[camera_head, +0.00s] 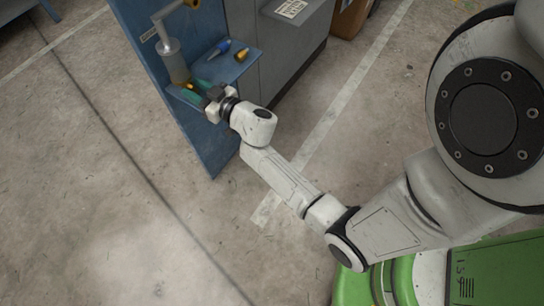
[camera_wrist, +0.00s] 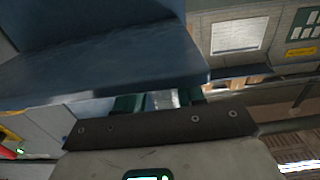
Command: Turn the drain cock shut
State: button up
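A grey cylindrical bowl (camera_head: 178,66) hangs upright in front of the blue panel in the head view. A small yellow part (camera_head: 188,86) shows low beneath it, perhaps the drain cock; it is too small to tell how it is turned. My gripper (camera_head: 191,96) reaches in from the right at the bowl's lower end, close to this part; I cannot tell whether they touch. In the wrist view its two dark green fingers (camera_wrist: 158,100) stand apart, with a pale patch in the gap. The blue shelf edge hides the fingertips there.
The blue panel (camera_head: 150,50) carries a shelf (camera_head: 228,68) with a blue-tipped item (camera_head: 219,48) and a yellow-tipped item (camera_head: 242,54), right of the bowl. A pipe with a brass end (camera_head: 191,4) runs above. A grey cabinet (camera_head: 285,50) stands to the right.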

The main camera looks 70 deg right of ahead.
jog(key=s+r+m+g+h+p, duration=0.1)
jog(key=s+m+g+h+p, duration=0.45)
jog(key=s, duration=0.95)
jog(key=s+a+n+g+y+p, duration=0.4)
jog(key=s+a+n+g+y, duration=0.4)
jog(key=a, duration=0.7)
jog(key=shift+s+r+g+y, duration=0.15)
jog(key=shift+s+g+y, duration=1)
jog(key=shift+s+g, duration=0.4)
jog(key=shift+a, duration=0.1)
